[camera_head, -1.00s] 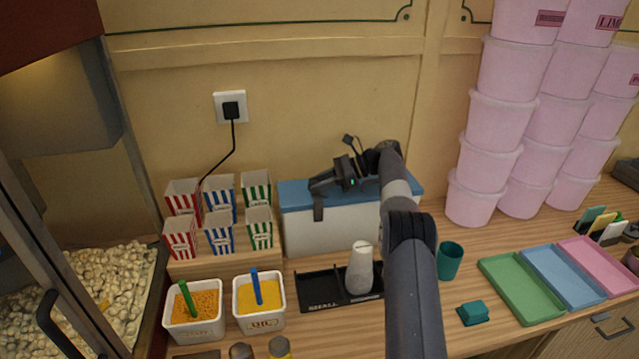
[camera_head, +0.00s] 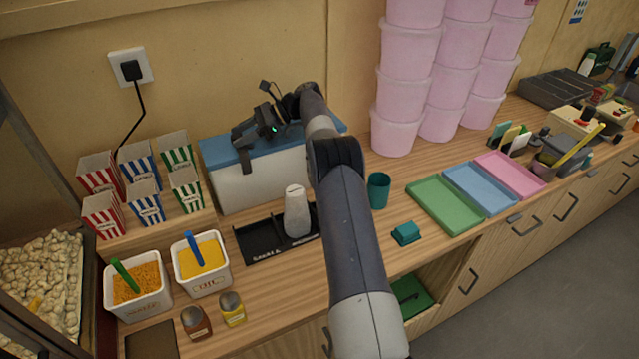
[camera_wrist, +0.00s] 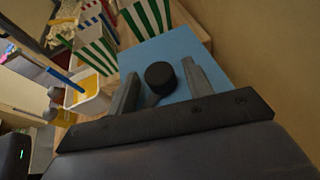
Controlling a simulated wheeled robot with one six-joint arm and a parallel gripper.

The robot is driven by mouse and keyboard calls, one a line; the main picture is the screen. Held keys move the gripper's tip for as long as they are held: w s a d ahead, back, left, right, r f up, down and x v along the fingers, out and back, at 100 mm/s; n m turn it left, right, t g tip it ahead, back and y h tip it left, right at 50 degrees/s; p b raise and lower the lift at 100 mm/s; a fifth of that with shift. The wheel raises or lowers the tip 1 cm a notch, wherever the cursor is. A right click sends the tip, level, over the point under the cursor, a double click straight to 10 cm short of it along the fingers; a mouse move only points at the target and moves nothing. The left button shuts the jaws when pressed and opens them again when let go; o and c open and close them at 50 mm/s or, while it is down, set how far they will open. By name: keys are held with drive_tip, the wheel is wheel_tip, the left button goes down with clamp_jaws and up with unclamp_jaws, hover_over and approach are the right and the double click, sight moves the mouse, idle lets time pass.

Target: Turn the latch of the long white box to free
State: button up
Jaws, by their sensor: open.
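The long white box (camera_head: 262,181) stands against the back wall under a blue lid (camera_head: 216,152). The lid also shows in the wrist view (camera_wrist: 168,46). In the wrist view a dark round latch knob (camera_wrist: 160,75) sits on the lid, with a short arm partly hidden behind my gripper. My gripper (camera_head: 240,150) is over the left part of the lid. In the wrist view its two fingers (camera_wrist: 161,72) are apart, one on each side of the knob. I cannot tell whether they touch it.
Striped popcorn boxes (camera_head: 148,201) stand just left of the white box. A pale bottle (camera_head: 297,213) on a black tray (camera_head: 262,240) stands in front. A teal cup (camera_head: 378,190) and stacked pink tubs (camera_head: 404,91) are to the right.

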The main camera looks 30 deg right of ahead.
drive_tip(key=shift+s+a+f+m+t+h+b, duration=0.1)
drive_tip(key=shift+m+t+h+b, duration=0.1)
drive_tip(key=shift+m+t, duration=0.2)
drive_tip(key=shift+s+f+m+t+h+b, duration=0.1)
drive_tip(key=shift+m+t+b, duration=0.1)
drive_tip(key=shift+m+t, duration=0.15)
